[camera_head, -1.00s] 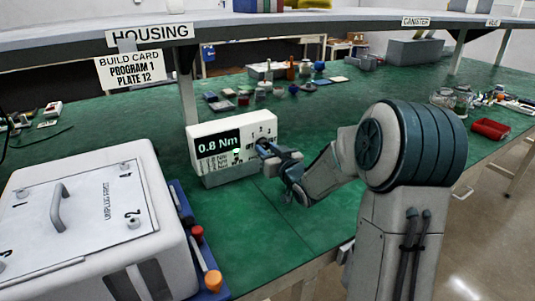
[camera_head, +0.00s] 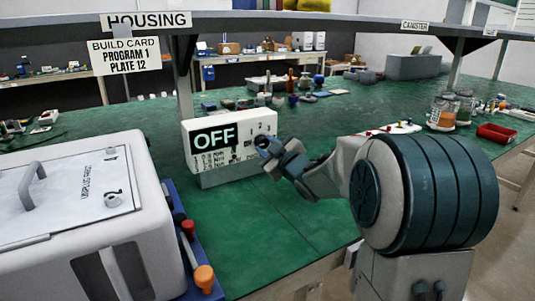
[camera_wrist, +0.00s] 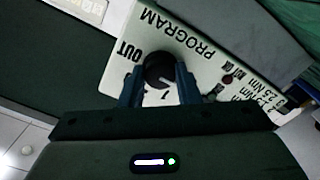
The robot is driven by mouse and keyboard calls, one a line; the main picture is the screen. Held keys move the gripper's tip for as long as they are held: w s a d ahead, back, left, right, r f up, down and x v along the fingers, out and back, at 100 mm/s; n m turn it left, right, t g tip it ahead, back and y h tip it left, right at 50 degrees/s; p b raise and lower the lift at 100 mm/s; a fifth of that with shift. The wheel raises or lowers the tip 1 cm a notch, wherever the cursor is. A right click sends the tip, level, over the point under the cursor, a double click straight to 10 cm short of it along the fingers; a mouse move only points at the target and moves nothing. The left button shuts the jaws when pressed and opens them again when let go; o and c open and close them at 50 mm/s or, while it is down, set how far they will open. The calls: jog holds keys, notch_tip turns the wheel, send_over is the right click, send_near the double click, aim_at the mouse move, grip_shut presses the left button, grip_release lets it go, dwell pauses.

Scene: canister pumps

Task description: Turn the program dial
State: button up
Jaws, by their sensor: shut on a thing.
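The white controller box (camera_head: 231,128) stands on the green bench. Its black display reads OFF. The black round program dial (camera_wrist: 158,68) is on the face marked PROGRAM, with OUT and a 1 printed near it. My gripper (camera_head: 264,147) reaches the box from the right and is shut on the dial. In the wrist view my gripper (camera_wrist: 159,82) has one finger on each side of the dial, which hides part of its rim and the nearby marks. I cannot tell where the dial's pointer lies. The build card (camera_head: 125,56) reads PROGRAM 1, PLATE 12.
A white housing (camera_head: 130,225) with a handled lid stands at front left. Beside it are red and orange knobs (camera_head: 204,277). Small parts and jars (camera_head: 443,112) lie at the back and right. A shelf (camera_head: 300,25) crosses above.

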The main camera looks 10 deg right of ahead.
dwell(0.4)
jog(key=o, duration=1)
jog(key=shift+a, duration=0.1)
jog(key=shift+c, duration=0.2)
jog(key=p+v, duration=0.1)
jog(key=v, duration=1.1)
jog(key=shift+p, duration=0.3)
jog(key=shift+r, duration=0.2)
